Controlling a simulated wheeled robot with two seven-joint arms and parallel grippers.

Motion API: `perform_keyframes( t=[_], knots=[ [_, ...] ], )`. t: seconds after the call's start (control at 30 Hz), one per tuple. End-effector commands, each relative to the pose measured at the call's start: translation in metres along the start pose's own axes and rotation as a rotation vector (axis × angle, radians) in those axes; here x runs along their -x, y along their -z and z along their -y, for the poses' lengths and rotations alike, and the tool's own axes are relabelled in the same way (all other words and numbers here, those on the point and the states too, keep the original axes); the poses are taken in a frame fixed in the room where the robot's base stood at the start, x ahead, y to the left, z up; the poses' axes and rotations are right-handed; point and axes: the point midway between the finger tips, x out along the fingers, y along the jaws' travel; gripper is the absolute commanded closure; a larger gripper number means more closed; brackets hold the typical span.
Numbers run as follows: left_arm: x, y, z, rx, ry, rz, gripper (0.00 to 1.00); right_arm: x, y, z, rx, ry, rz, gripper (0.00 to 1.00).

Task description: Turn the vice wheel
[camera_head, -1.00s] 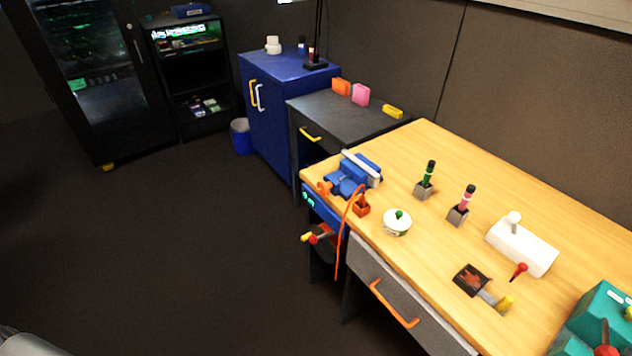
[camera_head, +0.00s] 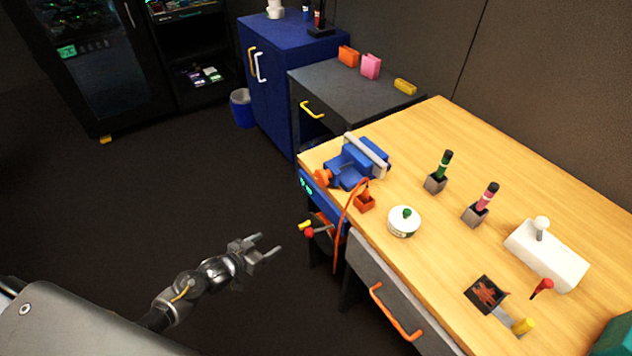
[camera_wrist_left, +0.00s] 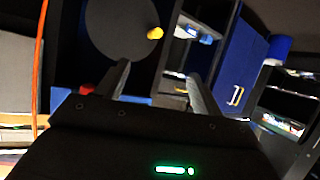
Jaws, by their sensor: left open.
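A blue vice (camera_head: 348,168) with a grey jaw bar stands at the near left corner of the wooden bench. An orange round part (camera_head: 322,177) sits at its left end. Below that corner, in front of the bench, is a dark wheel with a yellow knob (camera_head: 305,225) and a red knob (camera_head: 310,232). In the left wrist view the dark disc (camera_wrist_left: 115,25) is ahead, with its yellow knob (camera_wrist_left: 154,33) at the right rim. My left gripper (camera_head: 270,244) is open and empty, left of the knobs and apart from them. My right gripper is out of view.
An orange cable (camera_head: 344,230) hangs over the bench edge beside the wheel. A drawer with an orange handle (camera_head: 395,312) is to the right. A white round pot (camera_head: 404,222) stands on the bench (camera_head: 440,125). The dark floor left of the bench is clear.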

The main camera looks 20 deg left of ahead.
Motion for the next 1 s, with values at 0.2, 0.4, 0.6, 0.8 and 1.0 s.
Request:
perform_keyframes(
  t=[0.2, 0.4, 0.6, 0.8, 1.0],
  knots=[
    [0.022, 0.173, -0.037, -0.099, -0.234, -0.319, 0.33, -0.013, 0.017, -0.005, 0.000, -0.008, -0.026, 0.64],
    [0.045, 0.222, -0.062, -0.137, -0.334, -0.407, 0.33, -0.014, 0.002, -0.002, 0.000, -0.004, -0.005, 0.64],
    [0.043, 0.228, -0.065, -0.138, -0.341, -0.414, 0.33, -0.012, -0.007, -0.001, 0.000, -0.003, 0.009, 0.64],
    [0.020, 0.240, -0.075, -0.139, -0.340, -0.416, 0.33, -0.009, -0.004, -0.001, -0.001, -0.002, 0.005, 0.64],
    [-0.014, 0.253, -0.088, -0.137, -0.339, -0.414, 0.33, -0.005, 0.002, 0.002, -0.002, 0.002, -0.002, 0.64]
  ],
)
